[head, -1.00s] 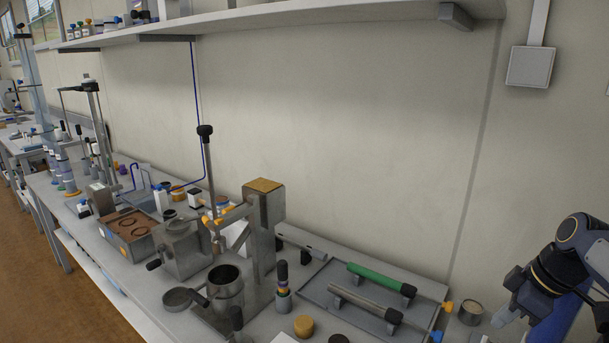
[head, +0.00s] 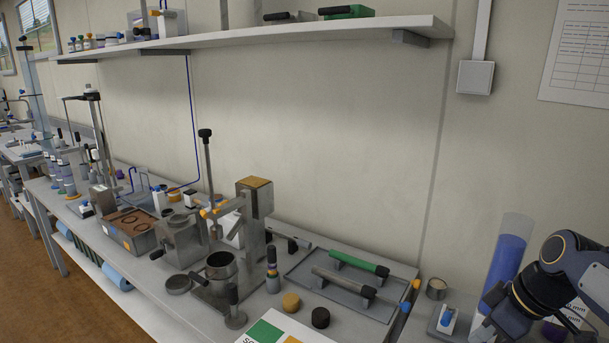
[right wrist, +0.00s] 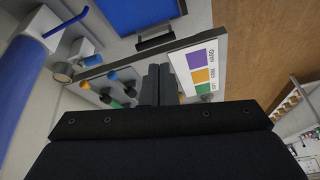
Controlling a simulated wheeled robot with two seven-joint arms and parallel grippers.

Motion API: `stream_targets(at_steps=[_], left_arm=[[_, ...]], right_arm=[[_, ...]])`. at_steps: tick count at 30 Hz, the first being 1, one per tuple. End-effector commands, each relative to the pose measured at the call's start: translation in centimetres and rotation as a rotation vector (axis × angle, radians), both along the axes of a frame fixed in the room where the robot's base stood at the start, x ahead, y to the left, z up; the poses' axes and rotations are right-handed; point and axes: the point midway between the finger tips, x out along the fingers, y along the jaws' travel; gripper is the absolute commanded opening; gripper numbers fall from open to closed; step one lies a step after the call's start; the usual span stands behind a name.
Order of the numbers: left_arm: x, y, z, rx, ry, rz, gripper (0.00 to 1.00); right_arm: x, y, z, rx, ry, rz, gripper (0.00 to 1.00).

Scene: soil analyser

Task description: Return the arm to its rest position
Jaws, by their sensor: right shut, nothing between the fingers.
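My right arm (head: 575,265) comes in from the right edge of the head view, its dark wrist over the right end of the bench. Its fingertips are hard to make out there. In the right wrist view my right gripper (right wrist: 159,75) has its two dark fingers together, with nothing between them. A card with purple, orange and green squares (right wrist: 198,68) shows just beyond the fingers. My left arm and gripper are not in view.
A tall clear cylinder with blue content (head: 508,250) stands close behind my right wrist. A shelf (head: 250,37) runs above.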

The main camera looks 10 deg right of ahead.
Motion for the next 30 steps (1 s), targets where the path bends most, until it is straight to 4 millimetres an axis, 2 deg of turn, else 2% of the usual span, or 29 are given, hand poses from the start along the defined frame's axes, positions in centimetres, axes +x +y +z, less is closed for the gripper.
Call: stream_targets(at_steps=[1, 5, 9, 12, 16, 21, 30], left_arm=[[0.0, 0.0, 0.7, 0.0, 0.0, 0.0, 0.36], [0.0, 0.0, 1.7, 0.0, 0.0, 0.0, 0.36], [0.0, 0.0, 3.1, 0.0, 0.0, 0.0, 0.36], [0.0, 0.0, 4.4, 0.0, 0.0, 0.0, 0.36], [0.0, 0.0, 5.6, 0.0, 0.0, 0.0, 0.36], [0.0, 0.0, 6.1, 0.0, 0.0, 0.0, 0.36], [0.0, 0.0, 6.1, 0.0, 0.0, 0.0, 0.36]], right_arm=[[-0.8, 1.0, 0.8, 0.013, -0.004, -0.03, 0.0], [-3.1, 3.7, 1.7, 0.059, -0.006, -0.137, 0.0], [-6.4, 7.3, 2.2, 0.129, -0.008, -0.279, 0.0], [-9.4, 10.2, 2.1, 0.198, -0.004, -0.404, 0.0], [-12.7, 13.2, 0.9, 0.288, 0.008, -0.556, 0.0], [-14.6, 14.8, -0.5, 0.349, 0.023, -0.654, 0.0], [-14.7, 14.9, -0.6, 0.351, 0.023, -0.66, 0.0]])
